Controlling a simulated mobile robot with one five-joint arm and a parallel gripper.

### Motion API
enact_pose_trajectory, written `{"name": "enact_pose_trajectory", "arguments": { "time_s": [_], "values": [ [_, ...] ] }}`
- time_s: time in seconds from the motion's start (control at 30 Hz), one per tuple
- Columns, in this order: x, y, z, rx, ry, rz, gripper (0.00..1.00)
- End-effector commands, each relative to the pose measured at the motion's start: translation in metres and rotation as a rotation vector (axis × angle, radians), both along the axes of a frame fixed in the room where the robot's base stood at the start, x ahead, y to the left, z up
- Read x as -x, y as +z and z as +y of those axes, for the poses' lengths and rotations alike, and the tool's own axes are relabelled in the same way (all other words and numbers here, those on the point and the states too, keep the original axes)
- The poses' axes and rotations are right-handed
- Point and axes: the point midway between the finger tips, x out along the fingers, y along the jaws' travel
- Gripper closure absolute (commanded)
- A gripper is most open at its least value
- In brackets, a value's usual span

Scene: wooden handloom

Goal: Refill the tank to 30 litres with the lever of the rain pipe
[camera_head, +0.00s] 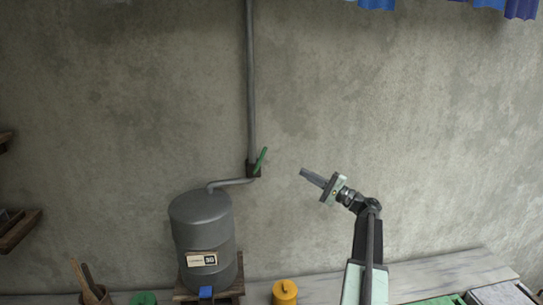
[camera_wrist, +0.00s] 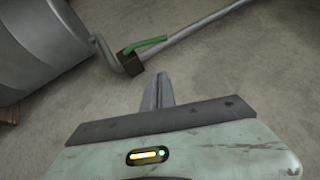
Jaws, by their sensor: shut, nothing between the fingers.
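The grey tank (camera_head: 203,225) stands on a wooden stand at the left against the wall; it also shows at the upper left in the wrist view (camera_wrist: 38,45). Its pale plate (camera_head: 202,260) carries dark digits that may read 30, but they are too small to be sure. The rain pipe (camera_head: 251,80) runs down the wall to a dark valve, and a spout bends from there to the tank top. The green lever (camera_head: 262,158) on the valve points up and slightly right; it also shows in the wrist view (camera_wrist: 146,46). My gripper (camera_head: 303,172) is shut and empty, right of the lever and apart from it.
A blue tap (camera_head: 206,292) sits at the tank's foot. A yellow lidded pot (camera_head: 285,292), a green item (camera_head: 143,298) and a pot of wooden tools (camera_head: 95,293) stand along the bottom. The wall between gripper and lever is clear.

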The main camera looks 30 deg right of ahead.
Motion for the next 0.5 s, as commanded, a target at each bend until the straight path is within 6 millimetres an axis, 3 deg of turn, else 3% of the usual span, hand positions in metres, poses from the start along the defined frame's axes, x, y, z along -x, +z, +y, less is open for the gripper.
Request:
{"name": "enact_pose_trajectory", "arguments": {
  "time_s": [0.17,0.5],
  "values": [
    [-0.011,0.005,0.007,0.002,0.003,0.001,1.0],
    [-0.072,0.03,0.039,0.003,0.004,0.002,1.0]
  ]
}}
